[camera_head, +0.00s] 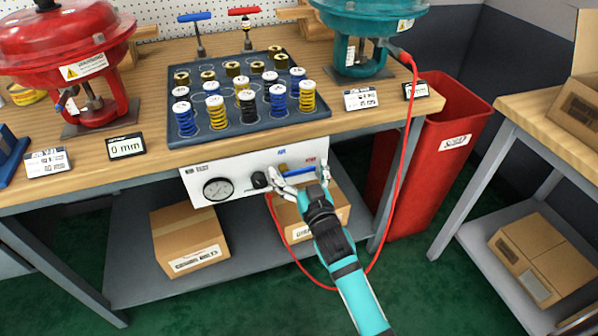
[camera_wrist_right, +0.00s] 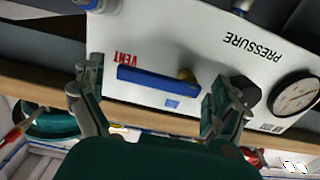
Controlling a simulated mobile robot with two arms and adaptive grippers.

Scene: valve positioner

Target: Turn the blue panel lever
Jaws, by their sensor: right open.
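The blue panel lever (camera_head: 300,172) lies roughly level on the white panel under the bench's front edge. In the right wrist view the blue lever (camera_wrist_right: 160,84) runs across the panel between the VENT and AIR labels, with a brass fitting behind one end. My right gripper (camera_head: 298,176) is open in front of the lever, one finger to each side. In the wrist view the right gripper's fingers (camera_wrist_right: 160,75) stand apart beyond both lever ends, and no grip on it shows. One finger overlaps the black knob (camera_wrist_right: 243,90) in that view. My left gripper is not in view.
The white panel (camera_head: 232,168) also carries a round gauge (camera_head: 216,189) and a black knob (camera_head: 260,180). A red hose (camera_head: 412,110) loops down near my right arm. Cardboard boxes (camera_head: 187,240) sit on the shelf below. A red bin (camera_head: 440,150) stands to the right.

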